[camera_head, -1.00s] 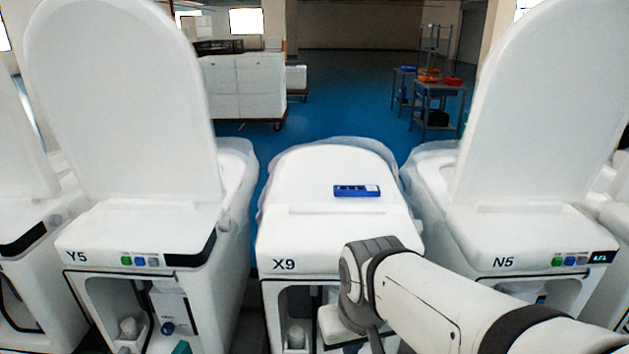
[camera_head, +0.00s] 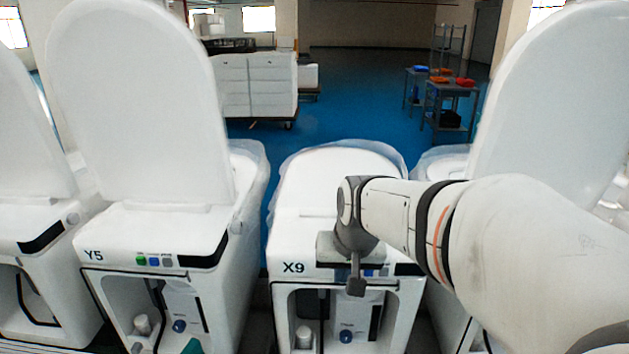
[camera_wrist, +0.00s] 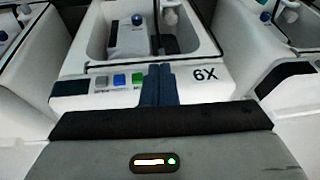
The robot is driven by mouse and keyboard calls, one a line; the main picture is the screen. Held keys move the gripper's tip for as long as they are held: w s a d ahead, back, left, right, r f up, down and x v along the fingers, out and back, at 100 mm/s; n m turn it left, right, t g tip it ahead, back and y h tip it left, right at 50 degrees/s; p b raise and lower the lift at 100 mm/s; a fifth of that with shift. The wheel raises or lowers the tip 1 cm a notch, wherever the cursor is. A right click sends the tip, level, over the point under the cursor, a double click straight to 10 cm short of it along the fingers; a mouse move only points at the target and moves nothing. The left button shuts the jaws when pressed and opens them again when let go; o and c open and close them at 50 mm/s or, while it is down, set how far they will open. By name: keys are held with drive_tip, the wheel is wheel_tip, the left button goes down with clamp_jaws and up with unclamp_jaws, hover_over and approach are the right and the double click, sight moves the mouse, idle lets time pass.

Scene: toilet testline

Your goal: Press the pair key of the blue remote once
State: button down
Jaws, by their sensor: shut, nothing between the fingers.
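The blue remote does not show in either view now; my arm covers the part of the X9 lid where it lay in the earlier head view. My gripper (camera_head: 356,287) is shut and empty, pointing down in front of the X9 unit's front panel (camera_head: 293,268). In the wrist view, the fingers of my gripper (camera_wrist: 160,84) are together in front of the same panel, between the X9 label and the green key (camera_wrist: 138,79). A blue key (camera_wrist: 119,80) and a grey key (camera_wrist: 101,82) sit beside the green one. I cannot tell whether the fingertips touch the panel.
The Y5 toilet (camera_head: 148,232) stands to the left with its lid raised. Another raised lid (camera_head: 548,110) stands to the right, its base partly behind my arm. White boxes (camera_head: 255,85) and a cart with orange trays (camera_head: 450,100) stand farther back on the blue floor.

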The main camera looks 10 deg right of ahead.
drive_tip(key=w+d+r+m+t+p, duration=0.1)
drive_tip(key=w+d+r+m+p, duration=0.1)
drive_tip(key=w+d, duration=0.4)
drive_tip(key=w+d+r+m+t+h+p, duration=0.1)
drive_tip(key=w+d, duration=0.6)
drive_tip(key=w, duration=1)
drive_tip(key=w+d+r+m+t+p, duration=0.3)
drive_tip(key=w+d+r+m+p, duration=0.1)
drive_tip(key=w, duration=0.7)
drive_tip(key=d+r+m, duration=0.1)
drive_tip(key=d, duration=0.1)
drive_tip(key=shift+w+d+r+m+h, duration=0.2)
drive_tip(key=shift+d+r+m+h, duration=0.1)
drive_tip(key=shift+d+r+h, duration=0.1)
drive_tip(key=shift+f, duration=0.2)
wheel_tip(320, 180, down, 9)
drive_tip(key=b, duration=0.6)
drive_tip(key=shift+r+b, duration=0.15)
drive_tip(key=shift+b, duration=0.15)
